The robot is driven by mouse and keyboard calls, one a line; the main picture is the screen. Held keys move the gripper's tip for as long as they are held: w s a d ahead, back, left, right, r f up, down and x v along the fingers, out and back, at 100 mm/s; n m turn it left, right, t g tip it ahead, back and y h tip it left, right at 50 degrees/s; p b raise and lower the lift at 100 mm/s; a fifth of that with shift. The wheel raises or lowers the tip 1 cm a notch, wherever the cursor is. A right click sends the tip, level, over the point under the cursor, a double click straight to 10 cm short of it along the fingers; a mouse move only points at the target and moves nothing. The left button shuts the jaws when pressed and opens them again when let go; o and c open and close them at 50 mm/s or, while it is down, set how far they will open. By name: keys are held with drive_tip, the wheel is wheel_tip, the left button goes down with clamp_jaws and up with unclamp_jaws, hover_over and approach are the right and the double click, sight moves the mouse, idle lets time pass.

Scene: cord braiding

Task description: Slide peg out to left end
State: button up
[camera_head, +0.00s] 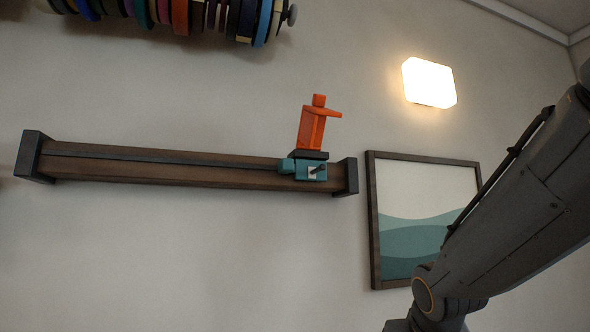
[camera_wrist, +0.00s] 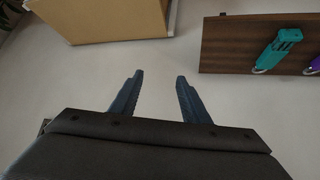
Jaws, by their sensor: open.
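A long brown wooden rail (camera_head: 170,170) with dark end blocks and a dark lengthwise slot runs across the wall in the head view. A teal carriage (camera_head: 302,170) sits on it near the right end. An upright orange piece (camera_head: 312,128) with a short side arm stands on a dark base on the carriage; it seems to be the peg. My gripper (camera_wrist: 160,82) shows in the wrist view with its two dark blue fingers apart and nothing between them. Rail and orange piece are not in the wrist view, and the gripper's fingers are not in the head view.
A framed picture (camera_head: 420,235) and a lit wall lamp (camera_head: 429,83) are to the right of the rail. A rack of coloured spools (camera_head: 180,12) is above. The wrist view shows a tan box (camera_wrist: 100,20) and a brown board (camera_wrist: 235,45) with a teal item (camera_wrist: 280,48).

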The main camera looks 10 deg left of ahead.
drive_tip(key=w+a+r+n+t+y, duration=0.1)
drive_tip(key=w+a+r+t, duration=0.1)
drive_tip(key=a+r, duration=0.5)
drive_tip(key=w+a+r+n+t+y, duration=0.15)
drive_tip(key=a+r, duration=0.25)
drive_tip(key=r, duration=0.7)
drive_tip(key=n+t+y+b, duration=0.1)
drive_tip(key=t+y+b, duration=0.15)
drive_tip(key=y, duration=0.35)
approach(288, 163)
drive_tip(key=x, duration=0.2)
drive_tip(key=shift+t, duration=0.4)
drive_tip(key=p+x, duration=0.2)
drive_tip(key=x, duration=0.5)
drive_tip(key=shift+w+a+f, duration=0.15)
drive_tip(key=shift+f, duration=0.05)
clamp_jaws()
